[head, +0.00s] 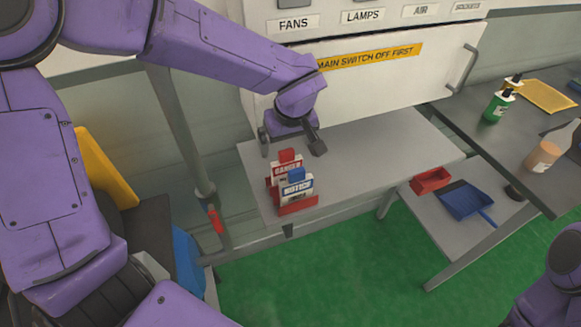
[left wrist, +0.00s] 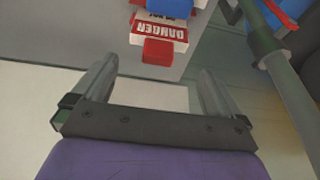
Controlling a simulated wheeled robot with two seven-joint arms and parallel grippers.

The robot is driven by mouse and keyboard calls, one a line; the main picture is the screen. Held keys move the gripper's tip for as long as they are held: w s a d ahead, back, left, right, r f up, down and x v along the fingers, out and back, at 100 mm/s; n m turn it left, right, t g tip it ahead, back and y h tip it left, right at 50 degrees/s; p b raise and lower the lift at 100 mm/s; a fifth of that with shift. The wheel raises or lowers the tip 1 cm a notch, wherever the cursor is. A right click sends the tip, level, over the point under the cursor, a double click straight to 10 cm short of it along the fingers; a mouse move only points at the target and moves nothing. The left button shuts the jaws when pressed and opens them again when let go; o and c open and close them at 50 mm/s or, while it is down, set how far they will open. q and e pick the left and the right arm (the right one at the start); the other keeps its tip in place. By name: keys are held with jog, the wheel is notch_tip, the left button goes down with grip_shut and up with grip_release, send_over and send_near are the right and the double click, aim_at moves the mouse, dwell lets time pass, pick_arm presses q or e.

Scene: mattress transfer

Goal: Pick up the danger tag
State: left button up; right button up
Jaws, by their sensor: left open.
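The danger tag (head: 287,168) is white with a red band and a red block on top. It stands in a red holder (head: 298,205) on the grey shelf, behind a notice tag (head: 297,188) with a blue top. My left gripper (head: 292,145) is open and empty, just behind and above the danger tag, apart from it as far as I can tell. In the left wrist view the danger tag (left wrist: 160,32) is upside down, beyond the open fingers and roughly between them. My right gripper is not seen; only a purple arm part shows at the lower right edge.
A white panel (head: 390,85) with a yellow "MAIN SWITCH OFF FIRST" strip stands behind the shelf (head: 375,155). At right are a red tray (head: 431,181), a blue dustpan (head: 466,200) and a green bottle (head: 498,106). A post (head: 178,130) rises left of the shelf.

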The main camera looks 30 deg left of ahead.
aim_at(287, 151)
pick_arm(q)
jog(key=shift+a+f, duration=0.2)
jog(key=shift+f, duration=0.3)
jog(key=x, duration=0.3)
jog(key=p+x, duration=0.1)
jog(key=x, duration=0.1)
jog(key=shift+w+d+f, duration=0.25)
jog(key=shift+w+d, duration=0.05)
jog(key=c, duration=1.1)
jog(key=shift+r, duration=0.1)
jog(key=shift+c, duration=0.2)
